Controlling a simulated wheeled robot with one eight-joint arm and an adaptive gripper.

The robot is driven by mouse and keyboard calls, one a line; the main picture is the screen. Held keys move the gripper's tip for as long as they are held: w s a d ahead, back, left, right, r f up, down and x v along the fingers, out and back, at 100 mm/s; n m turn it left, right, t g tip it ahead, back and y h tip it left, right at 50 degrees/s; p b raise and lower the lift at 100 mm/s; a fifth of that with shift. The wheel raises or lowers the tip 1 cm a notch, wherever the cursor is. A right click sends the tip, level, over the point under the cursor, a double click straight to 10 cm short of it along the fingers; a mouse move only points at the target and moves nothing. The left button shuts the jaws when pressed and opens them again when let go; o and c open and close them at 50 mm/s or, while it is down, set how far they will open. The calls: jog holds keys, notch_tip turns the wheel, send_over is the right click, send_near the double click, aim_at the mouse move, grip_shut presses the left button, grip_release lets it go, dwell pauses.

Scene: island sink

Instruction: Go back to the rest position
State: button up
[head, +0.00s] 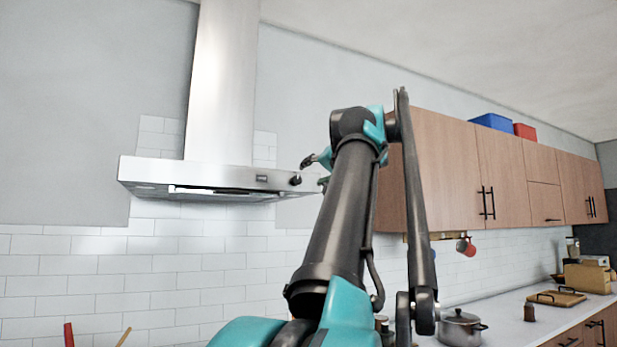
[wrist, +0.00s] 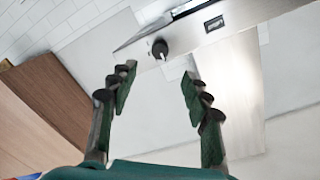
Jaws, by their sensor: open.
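My gripper (wrist: 158,90) is open and empty in the wrist view, its two fingers apart. Beyond the fingers are the range hood's steel front and its black knob (wrist: 160,48). In the head view my arm reaches upward, and the gripper (head: 318,170) shows partly behind it, close to the right end of the range hood (head: 225,178) in the picture. I cannot tell whether the gripper touches the hood.
Wooden wall cabinets (head: 450,170) run to the right of my arm. A blue box (head: 492,122) and a red box (head: 525,131) sit on top. Below, a pot (head: 460,328) and a cutting board (head: 556,297) stand on the counter (head: 500,312).

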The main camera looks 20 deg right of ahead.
jog(key=shift+s, duration=0.5)
jog(key=w+a+f+n+g+y, duration=0.1)
jog(key=w+a+f+g, duration=0.15)
jog(key=f, duration=0.85)
jog(key=w+a+f+n+g+y, duration=0.2)
jog(key=w+a+f, duration=0.15)
jog(key=f, duration=0.75)
jog(key=w+a+f+n+g+y, duration=0.15)
jog(key=a+f, duration=0.25)
jog(key=f, duration=0.6)
jog(key=s+a+f+n+g, duration=0.1)
jog(key=s+a+f+g, duration=0.15)
jog(key=f, duration=0.85)
jog(key=s+a+f+n+g, duration=0.15)
jog(key=a+f, duration=0.25)
jog(key=f, duration=0.7)
jog(key=s+f+g+h, duration=0.1)
jog(key=s+f+h, duration=0.1)
jog(key=s+f, duration=0.7)
jog(key=s+a+f+g+h, duration=0.1)
jog(key=s+f+g+h, duration=0.1)
jog(key=s+f, duration=0.7)
notch_tip(320, 180, down, 7)
jog(key=shift+s+a+f, duration=0.15)
jog(key=shift+a+f, duration=0.05)
jog(key=shift+a, duration=0.1)
